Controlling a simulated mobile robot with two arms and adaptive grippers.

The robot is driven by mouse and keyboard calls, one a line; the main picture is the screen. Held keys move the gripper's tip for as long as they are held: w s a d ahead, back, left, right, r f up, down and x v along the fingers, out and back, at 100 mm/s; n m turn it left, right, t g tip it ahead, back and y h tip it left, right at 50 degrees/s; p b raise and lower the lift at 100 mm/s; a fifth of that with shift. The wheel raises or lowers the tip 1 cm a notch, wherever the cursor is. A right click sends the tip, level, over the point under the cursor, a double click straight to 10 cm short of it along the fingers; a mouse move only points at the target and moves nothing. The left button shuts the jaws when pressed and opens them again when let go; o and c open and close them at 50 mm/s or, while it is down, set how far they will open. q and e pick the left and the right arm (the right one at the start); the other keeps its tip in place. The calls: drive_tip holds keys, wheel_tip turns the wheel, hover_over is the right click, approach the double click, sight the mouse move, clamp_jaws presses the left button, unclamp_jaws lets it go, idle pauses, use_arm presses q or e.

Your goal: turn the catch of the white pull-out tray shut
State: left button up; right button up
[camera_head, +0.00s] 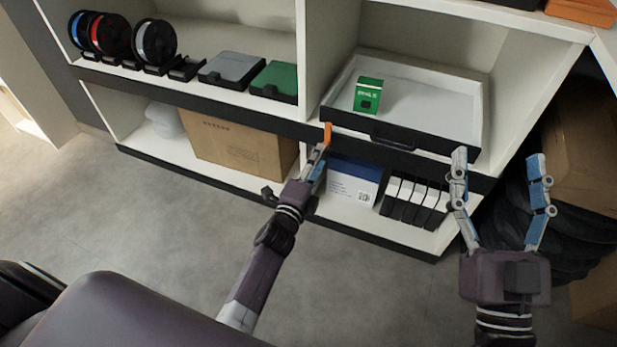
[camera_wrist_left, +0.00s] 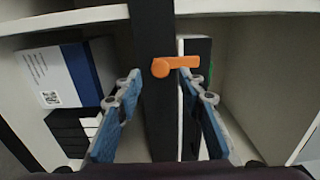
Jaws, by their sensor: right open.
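The white pull-out tray (camera_head: 430,95) sits in the right bay of the upper shelf, its black front with a handle (camera_head: 396,138) facing me. The orange catch (camera_head: 327,133) is on the dark shelf edge by the tray's left end, its lever pointing up. In the left wrist view the catch (camera_wrist_left: 176,66) has its round pivot on the dark strip and its lever pointing right. My right gripper (camera_head: 500,165) is open and empty, right of the tray.
A green box (camera_head: 368,95) stands in the tray. Below are a blue-white box (camera_head: 350,187), several black-and-white files (camera_head: 414,200) and a cardboard carton (camera_head: 235,150). Spools (camera_head: 110,36) stand at the upper left. Black bags and cartons (camera_head: 575,140) crowd the right. The floor in front is clear.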

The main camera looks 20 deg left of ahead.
use_arm(q)
drive_tip(key=s, duration=0.9)
drive_tip(key=shift+a, duration=0.1)
